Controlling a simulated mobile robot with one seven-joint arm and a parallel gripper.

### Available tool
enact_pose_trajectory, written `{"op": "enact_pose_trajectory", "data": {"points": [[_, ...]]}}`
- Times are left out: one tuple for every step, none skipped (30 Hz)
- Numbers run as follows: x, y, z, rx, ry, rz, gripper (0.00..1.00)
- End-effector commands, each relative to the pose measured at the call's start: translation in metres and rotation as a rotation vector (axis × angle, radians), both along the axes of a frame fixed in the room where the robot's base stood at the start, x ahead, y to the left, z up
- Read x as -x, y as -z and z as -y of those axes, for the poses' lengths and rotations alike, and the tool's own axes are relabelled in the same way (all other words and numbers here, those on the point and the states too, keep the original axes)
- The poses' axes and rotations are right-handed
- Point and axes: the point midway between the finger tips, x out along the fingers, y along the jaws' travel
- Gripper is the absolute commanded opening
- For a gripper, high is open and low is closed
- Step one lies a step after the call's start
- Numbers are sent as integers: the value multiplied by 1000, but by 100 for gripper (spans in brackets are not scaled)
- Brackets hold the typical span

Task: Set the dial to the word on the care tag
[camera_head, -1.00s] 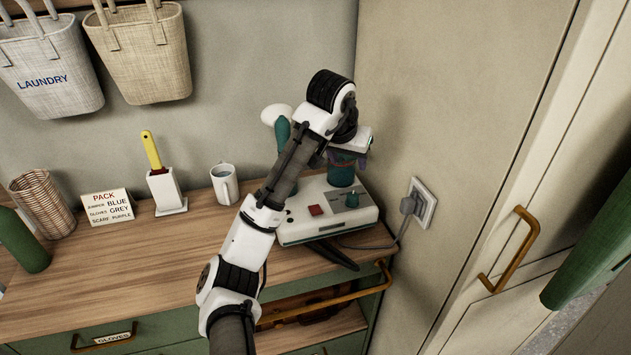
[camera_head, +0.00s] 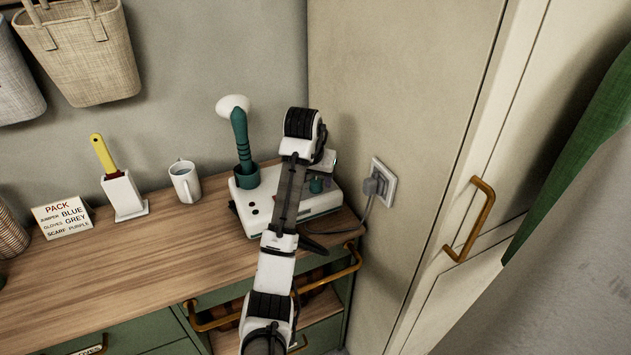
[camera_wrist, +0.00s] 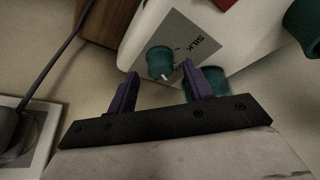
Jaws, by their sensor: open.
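The white device (camera_head: 250,203) stands at the right end of the wooden counter. A teal dial (camera_head: 317,184) shows on its top, partly behind my arm. In the wrist view, the dial (camera_wrist: 159,62) has a pale pointer mark and sits on a grey panel (camera_wrist: 187,37) reading "SILK"; other lettering is partly hidden. My gripper (camera_wrist: 160,87) is open, its purple fingers apart with the dial beyond the gap between their tips. I cannot tell whether they touch it. I see no care tag.
A green-handled tool with a white head (camera_head: 240,135) stands in the device's holder. A mug (camera_head: 185,181), a yellow-handled brush holder (camera_head: 122,192) and a PACK card (camera_head: 62,218) stand left. A cord runs to the wall socket (camera_head: 381,182). The front counter is clear.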

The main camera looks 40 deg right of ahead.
Motion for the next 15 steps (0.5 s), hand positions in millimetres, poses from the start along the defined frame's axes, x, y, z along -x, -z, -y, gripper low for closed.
{"op": "enact_pose_trajectory", "data": {"points": [[-2, 2, 1, -2, -2, -2, 51], [-3, 5, 2, -1, -2, -2, 51], [-4, 9, 3, -1, -2, -2, 51], [-4, 11, 4, -1, -2, -2, 51], [-4, 13, 4, -1, -2, 0, 51], [-5, 14, 5, 0, -2, 0, 51], [-5, 15, 5, 1, -1, 1, 51], [-5, 16, 5, 1, -1, 1, 51], [-5, 16, 6, 1, -1, 1, 51], [-5, 17, 6, 1, -1, 1, 51], [-5, 17, 6, 1, -1, 1, 51], [-5, 17, 6, 1, -1, 1, 51], [-5, 17, 6, 1, -1, 1, 51], [-5, 17, 6, 1, -1, 1, 51], [-5, 17, 6, 1, -1, 1, 51]]}}
